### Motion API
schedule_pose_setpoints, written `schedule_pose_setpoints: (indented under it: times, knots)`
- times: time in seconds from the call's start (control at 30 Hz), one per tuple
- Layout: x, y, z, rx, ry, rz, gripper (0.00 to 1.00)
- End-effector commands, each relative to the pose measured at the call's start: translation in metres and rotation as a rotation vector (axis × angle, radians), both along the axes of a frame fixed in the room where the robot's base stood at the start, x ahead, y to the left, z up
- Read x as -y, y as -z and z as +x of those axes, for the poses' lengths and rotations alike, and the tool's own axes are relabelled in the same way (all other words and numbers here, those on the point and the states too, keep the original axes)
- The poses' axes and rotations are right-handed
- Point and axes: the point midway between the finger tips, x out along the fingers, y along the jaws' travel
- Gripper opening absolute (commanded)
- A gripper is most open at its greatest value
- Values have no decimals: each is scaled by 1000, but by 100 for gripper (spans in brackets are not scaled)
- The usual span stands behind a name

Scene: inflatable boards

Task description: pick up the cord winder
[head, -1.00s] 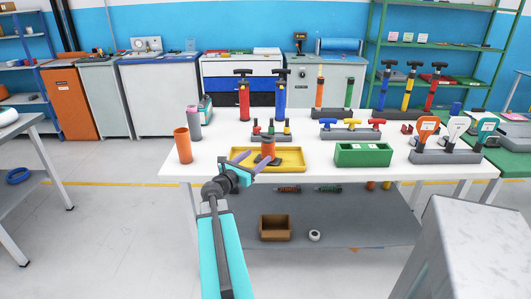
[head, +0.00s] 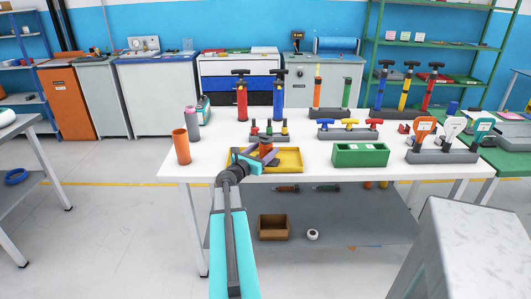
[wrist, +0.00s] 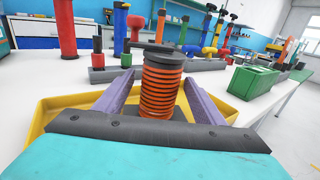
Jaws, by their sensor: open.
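The cord winder (wrist: 162,88) is an upright spool wound with orange cord, with a dark flanged top and a dark base. It stands in the yellow tray (head: 291,161) on the white table; the tray's rim also shows in the wrist view (wrist: 62,103). My gripper (head: 259,157) is open, with its purple fingers to the left and right of the winder in the wrist view. Gaps show between the fingers and the spool. In the head view my gripper partly hides the winder (head: 266,148).
A green box (head: 360,154) stands right of the tray. A rack of small tools (head: 269,137) is close behind it. An orange cup (head: 181,146) and a grey cylinder (head: 192,124) stand left. Tall red (head: 241,98) and blue (head: 279,98) pumps stand behind.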

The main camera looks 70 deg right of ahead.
Motion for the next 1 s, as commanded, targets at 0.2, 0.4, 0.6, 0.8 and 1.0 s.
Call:
schedule_pose_setpoints:
  times: [0.2, 0.4, 0.6, 0.8, 1.0]
  knots:
    - [2, 0, 0, 0, -1, 0, 63]
    - [2, 0, 0, 0, -1, 0, 63]
    - [11, -2, -1, 1, 0, 0, 63]
    - [31, -5, -5, 1, -1, 1, 63]
    - [48, -5, -8, 0, -1, 0, 63]
